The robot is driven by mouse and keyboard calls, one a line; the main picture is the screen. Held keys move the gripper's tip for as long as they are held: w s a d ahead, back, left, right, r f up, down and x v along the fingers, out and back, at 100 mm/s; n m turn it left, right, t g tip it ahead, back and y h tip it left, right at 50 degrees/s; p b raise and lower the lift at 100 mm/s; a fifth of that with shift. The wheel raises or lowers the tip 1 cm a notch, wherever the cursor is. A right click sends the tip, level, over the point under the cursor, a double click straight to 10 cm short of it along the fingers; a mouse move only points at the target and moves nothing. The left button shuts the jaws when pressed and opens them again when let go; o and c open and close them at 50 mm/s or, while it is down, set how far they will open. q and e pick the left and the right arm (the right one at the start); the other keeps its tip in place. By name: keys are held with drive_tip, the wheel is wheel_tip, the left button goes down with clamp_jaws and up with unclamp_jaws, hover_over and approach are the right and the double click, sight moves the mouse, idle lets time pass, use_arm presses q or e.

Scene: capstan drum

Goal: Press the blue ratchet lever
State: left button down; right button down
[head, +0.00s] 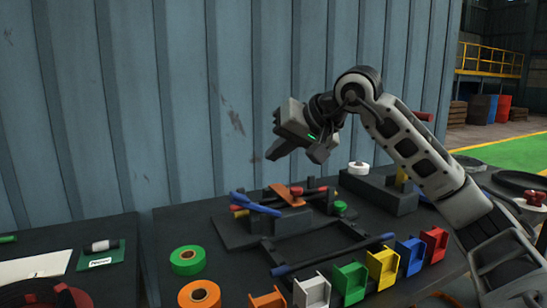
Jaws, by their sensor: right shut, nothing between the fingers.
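A blue bar-shaped lever (256,204) lies slantwise at the left of a dark mechanism (238,232) on the table. My left gripper is out of view.
Several coloured bins, including a yellow one (383,268), line the front. Green (187,260) and orange (199,296) tape rolls stand at left. An orange piece (287,196) and red-ended rods sit on the mechanism. A white roll (359,168) is behind. A corrugated wall (150,100) closes the back.

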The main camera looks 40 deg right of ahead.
hover_over(248, 200)
drive_tip(key=d, duration=0.2)
wheel_tip(248, 200, down, 5)
drive_tip(key=a+f, duration=0.2)
drive_tip(key=f, duration=0.1)
drive_tip(key=shift+f, duration=0.15)
